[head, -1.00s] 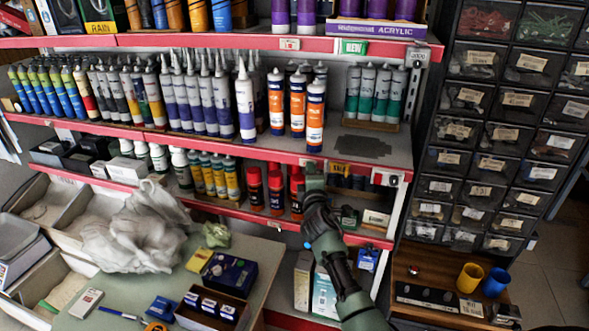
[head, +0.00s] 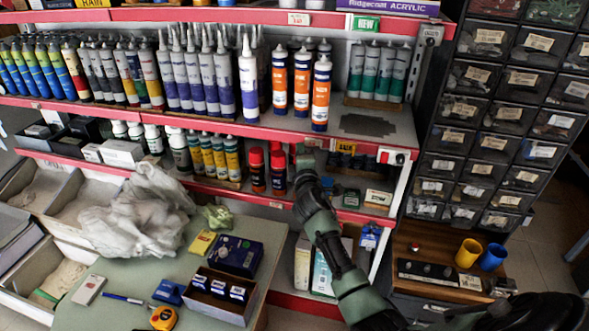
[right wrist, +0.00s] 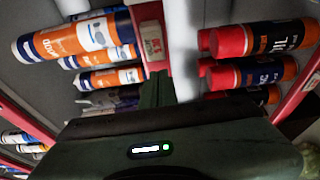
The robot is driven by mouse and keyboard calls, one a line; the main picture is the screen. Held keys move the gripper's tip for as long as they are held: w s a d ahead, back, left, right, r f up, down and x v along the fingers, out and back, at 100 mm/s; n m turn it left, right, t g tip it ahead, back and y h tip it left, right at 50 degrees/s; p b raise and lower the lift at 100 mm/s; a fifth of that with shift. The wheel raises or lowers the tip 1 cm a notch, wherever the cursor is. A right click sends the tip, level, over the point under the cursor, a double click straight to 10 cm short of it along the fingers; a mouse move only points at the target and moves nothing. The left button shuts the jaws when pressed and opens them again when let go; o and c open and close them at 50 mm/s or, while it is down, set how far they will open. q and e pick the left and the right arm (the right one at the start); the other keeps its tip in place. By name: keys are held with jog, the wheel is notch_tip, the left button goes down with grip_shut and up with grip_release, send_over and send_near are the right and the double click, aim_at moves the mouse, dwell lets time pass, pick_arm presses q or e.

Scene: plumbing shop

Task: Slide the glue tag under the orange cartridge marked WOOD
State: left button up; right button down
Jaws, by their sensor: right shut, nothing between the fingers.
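Three orange-and-white cartridges stand at the front of the middle shelf; the front right one (head: 320,95) is nearest the edge. In the right wrist view, a large orange cartridge (right wrist: 70,42) shows big letters that look like part of WOOD. A small pale tag (head: 312,143) sits on the red shelf rail just below and slightly left of the front right cartridge; it also shows in the wrist view (right wrist: 152,45). My right gripper (head: 302,150) is shut and empty at the rail, close beside the tag; contact cannot be told. My left gripper is out of view.
Red-capped cans (head: 277,168) stand on the lower shelf behind and left of my right gripper. Purple-and-white tubes (head: 249,85) crowd the shelf to the left. Green tubes (head: 385,72) stand to the right, with a bare dark patch (head: 367,125) in front.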

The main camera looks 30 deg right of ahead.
jog(key=shift+s+d+b+v, duration=0.2)
jog(key=shift+d+b+v, duration=0.3)
jog(key=shift+v, duration=4.05)
jog(key=s+a+f+m+g+y, duration=0.1)
jog(key=s+a+f+g+y, duration=0.2)
jog(key=f, duration=1)
jog(key=s+a+f+m+g+y+b, duration=0.1)
jog(key=s+a+f+g, duration=0.15)
jog(key=s+f, duration=0.7)
jog(key=a+f+m+g+y, duration=0.15)
jog(key=a+f, duration=0.25)
jog(key=f, duration=1.3)
jog(key=s+a+f+m+g+y, duration=0.1)
jog(key=s+a+f+m+g, duration=0.1)
jog(key=s+f, duration=0.7)
jog(key=s+a+f+m+g+y, duration=0.1)
jog(key=s+a+f+g, duration=0.1)
jog(key=s+f, duration=0.7)
jog(key=s+f+m+g, duration=0.2)
jog(key=s+f, duration=0.1)
jog(key=s, duration=0.9)
jog(key=s+a+f+m+g+b, duration=0.1)
jog(key=s+f+m+g, duration=0.1)
jog(key=s, duration=1)
jog(key=shift+s+a+f, duration=0.15)
jog(key=shift+a+f, duration=0.15)
jog(key=shift+f, duration=0.05)
